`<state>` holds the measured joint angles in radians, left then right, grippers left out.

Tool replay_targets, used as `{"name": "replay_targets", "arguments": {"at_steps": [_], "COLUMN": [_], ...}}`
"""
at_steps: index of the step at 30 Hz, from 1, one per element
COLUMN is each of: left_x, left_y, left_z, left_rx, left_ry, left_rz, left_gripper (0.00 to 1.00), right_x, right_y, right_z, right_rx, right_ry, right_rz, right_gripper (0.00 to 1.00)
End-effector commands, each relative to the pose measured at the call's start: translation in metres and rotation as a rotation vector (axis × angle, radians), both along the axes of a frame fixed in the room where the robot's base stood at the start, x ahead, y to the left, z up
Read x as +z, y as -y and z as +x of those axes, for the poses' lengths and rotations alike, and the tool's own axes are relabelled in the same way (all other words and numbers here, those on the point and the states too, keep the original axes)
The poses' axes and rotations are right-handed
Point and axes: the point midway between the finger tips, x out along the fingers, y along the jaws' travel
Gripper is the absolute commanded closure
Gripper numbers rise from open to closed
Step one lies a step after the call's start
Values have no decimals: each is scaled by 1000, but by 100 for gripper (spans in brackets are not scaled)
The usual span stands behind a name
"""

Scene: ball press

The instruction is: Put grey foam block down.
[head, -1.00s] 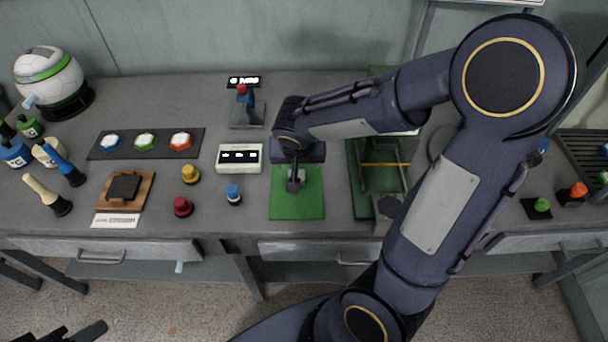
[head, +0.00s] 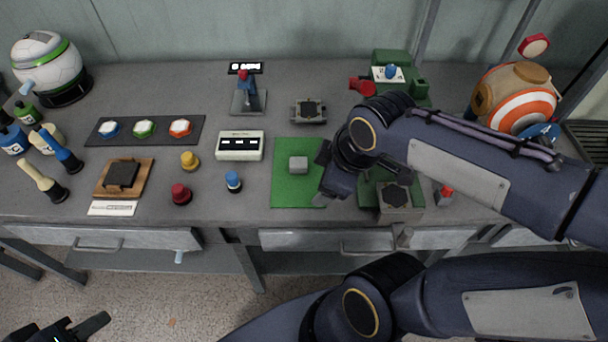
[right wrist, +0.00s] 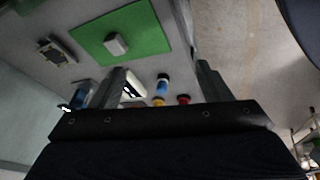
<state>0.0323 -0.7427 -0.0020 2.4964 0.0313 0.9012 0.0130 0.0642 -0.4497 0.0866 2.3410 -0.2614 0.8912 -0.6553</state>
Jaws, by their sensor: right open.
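My left gripper (head: 62,327) is at the bottom left, low in front of the table and cut by the frame edge.
Left of the mat are a white three-slot box (head: 240,146), a blue-topped knob (head: 233,182), a yellow knob (head: 189,161) and a red knob (head: 181,194). A small dark fixture (head: 308,111) stands behind the mat. A green machine (head: 405,70) is partly hidden by my right arm.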

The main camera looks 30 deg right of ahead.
Motion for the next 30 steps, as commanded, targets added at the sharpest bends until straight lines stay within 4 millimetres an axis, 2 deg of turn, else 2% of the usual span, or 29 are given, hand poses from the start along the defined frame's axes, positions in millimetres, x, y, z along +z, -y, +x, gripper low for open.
{"name": "replay_targets", "arguments": {"at_steps": [1, 6, 9, 13, 18, 26, 30], "left_x": [-16, -39, -49, -57, -60, -66, -71], "left_y": [0, 0, 0, 0, 0, 0, 0], "left_z": [0, 0, 0, 0, 0, 0, 0], "left_rx": [0, 0, 0, 0, 0, 0, 0], "left_ry": [0, 0, 0, 0, 0, 0, 0], "left_rz": [0, 0, 0, 0, 0, 0, 0], "left_gripper": [64, 64, 64, 64, 64, 64, 64], "right_x": [-20, -51, -69, -84, -95, -121, -140], "right_y": [6, 21, 23, 23, 23, 28, 32], "right_z": [17, 73, 103, 130, 144, 154, 163], "right_rx": [195, 883, 1233, 1550, 1715, 1724, 1721], "right_ry": [-15, -55, -82, -110, -127, -126, -127], "right_rz": [-121, -495, -653, -784, -849, -851, -850], "right_gripper": [29, 29, 29, 29, 29, 29, 29]}}
